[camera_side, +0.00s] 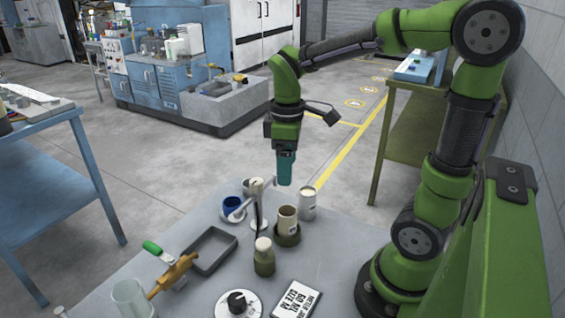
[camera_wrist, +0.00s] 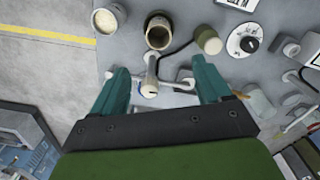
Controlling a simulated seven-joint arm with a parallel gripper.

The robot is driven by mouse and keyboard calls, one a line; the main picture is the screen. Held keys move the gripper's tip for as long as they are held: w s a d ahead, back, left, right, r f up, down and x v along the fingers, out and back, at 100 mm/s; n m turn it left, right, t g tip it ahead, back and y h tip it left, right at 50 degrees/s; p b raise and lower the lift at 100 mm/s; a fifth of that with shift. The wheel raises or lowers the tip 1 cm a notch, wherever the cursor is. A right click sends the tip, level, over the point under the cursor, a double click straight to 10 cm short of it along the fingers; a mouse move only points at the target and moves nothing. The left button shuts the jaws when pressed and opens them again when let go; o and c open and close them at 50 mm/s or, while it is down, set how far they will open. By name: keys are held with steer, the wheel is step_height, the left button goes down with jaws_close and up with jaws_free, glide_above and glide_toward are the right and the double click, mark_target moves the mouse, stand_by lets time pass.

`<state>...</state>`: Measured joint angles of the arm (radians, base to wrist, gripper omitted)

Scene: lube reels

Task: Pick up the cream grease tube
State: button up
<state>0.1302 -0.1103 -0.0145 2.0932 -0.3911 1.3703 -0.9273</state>
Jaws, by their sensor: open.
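My gripper (camera_side: 285,183) points straight down, open and empty, above the cluster of containers on the grey table. In the wrist view its teal fingers (camera_wrist: 162,70) stand apart, with a white hooked stand (camera_wrist: 150,87) below and between them. A cream cylinder (camera_side: 287,215), probably the cream grease tube, stands upright in an olive holder below my gripper. It seems to be the round, dark-mouthed opening (camera_wrist: 158,36) in the wrist view, ahead of the fingers. No finger touches it. I cannot tell for certain which container is the tube.
A pale cylinder (camera_side: 308,204) stands close to the right. An olive bottle with a cream cap (camera_side: 264,260) stands in front. A blue cup (camera_side: 232,206) and the white stand (camera_side: 257,208) are left. A dark tray (camera_side: 209,251) lies further left. The air around my gripper is clear.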

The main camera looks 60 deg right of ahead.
glide_above(287, 224)
steer(key=w+d, duration=0.1)
steer(key=d, duration=0.1)
step_height(287, 224, down, 11)
steer(key=shift+f, duration=2.5)
steer(key=shift+c, duration=0.2)
steer(key=c, duration=1)
steer(key=shift+r, duration=0.1)
